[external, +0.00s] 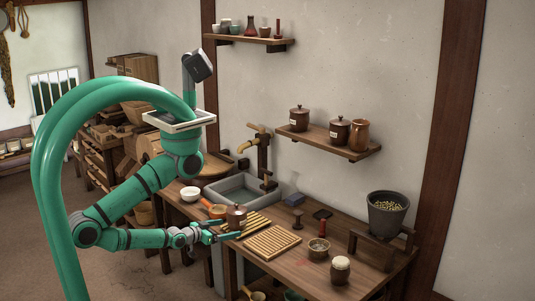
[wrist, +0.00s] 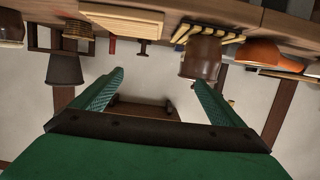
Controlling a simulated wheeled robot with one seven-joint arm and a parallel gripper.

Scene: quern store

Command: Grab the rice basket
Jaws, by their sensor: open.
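My gripper (external: 232,232) is open and empty, well to the left of the basket, close to a brown lidded jar (external: 236,217). In the wrist view the space between my fingers (wrist: 160,97) holds nothing. The basket is well apart from my gripper.
A slatted wooden board (external: 272,242) lies between my gripper and the basket. A dark pot of grains (external: 388,214) sits on a stand at right. An orange pan (wrist: 258,52) and a sink (external: 240,192) are leftward.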

